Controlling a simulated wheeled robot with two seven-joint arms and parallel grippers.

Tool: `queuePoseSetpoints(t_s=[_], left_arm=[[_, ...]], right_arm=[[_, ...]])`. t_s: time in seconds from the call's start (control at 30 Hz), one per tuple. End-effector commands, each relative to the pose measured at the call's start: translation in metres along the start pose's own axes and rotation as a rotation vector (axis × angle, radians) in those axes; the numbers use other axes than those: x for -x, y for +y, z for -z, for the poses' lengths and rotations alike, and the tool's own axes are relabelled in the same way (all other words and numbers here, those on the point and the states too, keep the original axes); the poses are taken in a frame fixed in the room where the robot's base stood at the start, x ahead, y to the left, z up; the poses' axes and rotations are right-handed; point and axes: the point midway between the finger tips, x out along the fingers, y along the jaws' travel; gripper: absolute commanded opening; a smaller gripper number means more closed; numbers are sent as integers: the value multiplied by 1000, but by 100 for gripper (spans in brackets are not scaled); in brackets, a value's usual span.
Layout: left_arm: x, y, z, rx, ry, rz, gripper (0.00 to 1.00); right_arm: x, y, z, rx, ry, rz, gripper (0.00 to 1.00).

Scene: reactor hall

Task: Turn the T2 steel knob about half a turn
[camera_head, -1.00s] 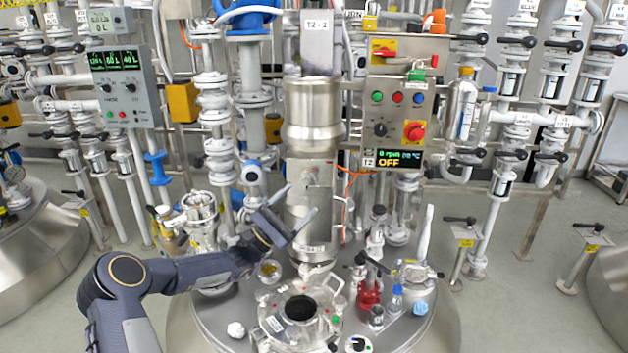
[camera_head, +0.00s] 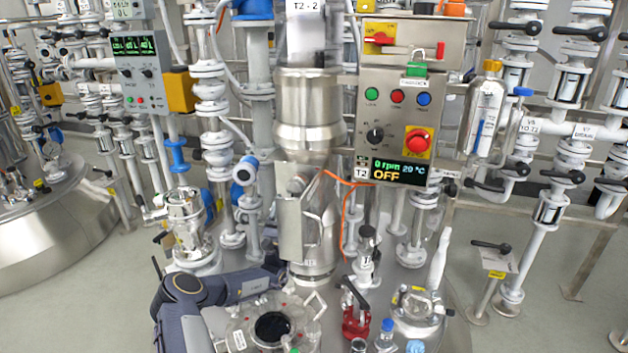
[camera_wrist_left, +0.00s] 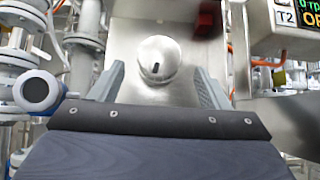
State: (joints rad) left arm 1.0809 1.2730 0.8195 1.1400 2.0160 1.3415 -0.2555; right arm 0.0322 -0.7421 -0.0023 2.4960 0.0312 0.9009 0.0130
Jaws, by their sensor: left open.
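The steel knob (camera_wrist_left: 157,62) is a round, pale metal disc with a short dark mark, on a steel plate in the left wrist view. In the head view the knob (camera_head: 298,184) is small and blurred on the steel column above the T2 vessel. My left gripper (camera_wrist_left: 158,70) is open, its two grey fingers on either side of the knob in the wrist view. Gaps show on both sides; I cannot tell the depth between fingertips and knob. In the head view my left arm (camera_head: 188,290) reaches in low left of the column, fingers hard to make out. My right gripper is not in view.
The T2 control box (camera_head: 398,125), reading 0 rpm and OFF, stands right of the column. An orange cable (camera_head: 347,215) hangs between them. A red clamp fitting (camera_head: 355,322) and an open port (camera_head: 272,327) are on the vessel lid. Pipes crowd the left.

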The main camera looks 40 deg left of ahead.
Motion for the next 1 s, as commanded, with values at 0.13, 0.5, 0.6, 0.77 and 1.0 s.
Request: queuePoseSetpoints(t_s=[0.13,0.5,0.6,0.77,1.0], left_arm=[[-20,-1,-1,0,-3,1,70],[-70,-1,-1,1,-2,2,70],[-74,-1,-1,1,-1,2,70],[-75,-1,-1,1,0,2,70],[-75,-1,-1,1,0,2,49]], right_arm=[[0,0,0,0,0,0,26],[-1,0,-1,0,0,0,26],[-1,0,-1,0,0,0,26],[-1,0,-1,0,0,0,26],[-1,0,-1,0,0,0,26]])
